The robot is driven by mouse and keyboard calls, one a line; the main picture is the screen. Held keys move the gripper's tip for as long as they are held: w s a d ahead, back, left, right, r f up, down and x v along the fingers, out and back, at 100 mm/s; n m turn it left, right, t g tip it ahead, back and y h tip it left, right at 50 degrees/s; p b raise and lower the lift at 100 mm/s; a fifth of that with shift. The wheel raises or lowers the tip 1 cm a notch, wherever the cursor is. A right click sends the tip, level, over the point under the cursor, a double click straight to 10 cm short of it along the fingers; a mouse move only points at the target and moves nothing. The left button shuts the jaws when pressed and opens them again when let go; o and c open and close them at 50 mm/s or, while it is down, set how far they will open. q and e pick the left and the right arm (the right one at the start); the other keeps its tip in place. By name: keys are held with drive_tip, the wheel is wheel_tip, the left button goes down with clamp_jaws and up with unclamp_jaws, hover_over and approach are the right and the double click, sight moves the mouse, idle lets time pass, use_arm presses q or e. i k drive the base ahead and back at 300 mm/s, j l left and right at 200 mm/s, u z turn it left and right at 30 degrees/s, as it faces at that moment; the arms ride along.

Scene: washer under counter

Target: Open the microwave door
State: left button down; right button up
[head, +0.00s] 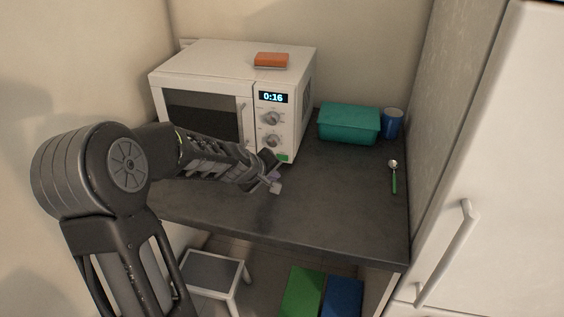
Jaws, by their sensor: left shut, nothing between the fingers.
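A white microwave (225,75) stands at the back left of the dark counter, and its display reads 0:16. Its dark-windowed door (200,112) looks closed. The upright door handle (241,122) is at the door's right edge, beside the control panel with two knobs and a green button (283,157). My left gripper (273,183) is in front of the microwave, near the panel's lower part, shut and empty. My left arm hides the lower part of the door. I cannot tell whether the gripper touches anything. My right gripper is not in view.
An orange sponge-like block (271,60) lies on the microwave. A teal box (348,124), a blue cup (393,123) and a green-handled spoon (394,177) are at the right of the counter (330,215). A white stool (214,274) stands below. A white cabinet (500,170) borders the right.

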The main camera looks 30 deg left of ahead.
sight(222, 108)
drive_tip(key=u, duration=1.4)
